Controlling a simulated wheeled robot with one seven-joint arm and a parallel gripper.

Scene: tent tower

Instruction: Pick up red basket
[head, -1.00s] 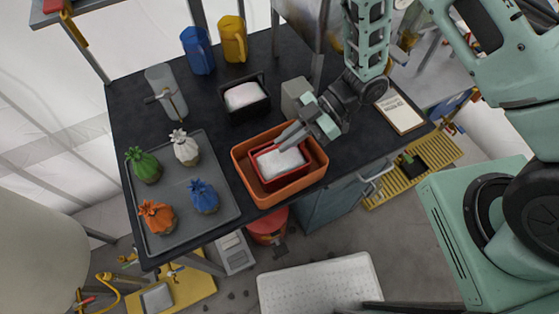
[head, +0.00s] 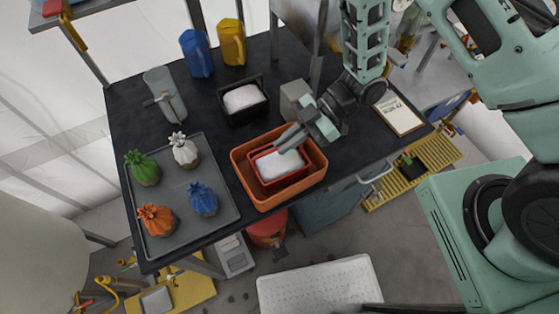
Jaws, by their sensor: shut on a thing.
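The red basket (head: 262,183) holds white material (head: 281,164) and sits inside a larger orange bin (head: 239,175) at the front edge of the dark table. My gripper (head: 290,143) reaches in from the upper right. Its fingers are shut on the back rim of the red basket. The fingertips partly cover that rim, and the basket's underside is hidden by the orange bin, so I cannot tell whether it touches the bin's floor.
A black basket with white contents (head: 241,99) stands behind the bin. A grey tray (head: 187,234) with several coloured sacks is at left. A grey box (head: 294,96) stands close behind my gripper. A clipboard (head: 399,112) lies at right.

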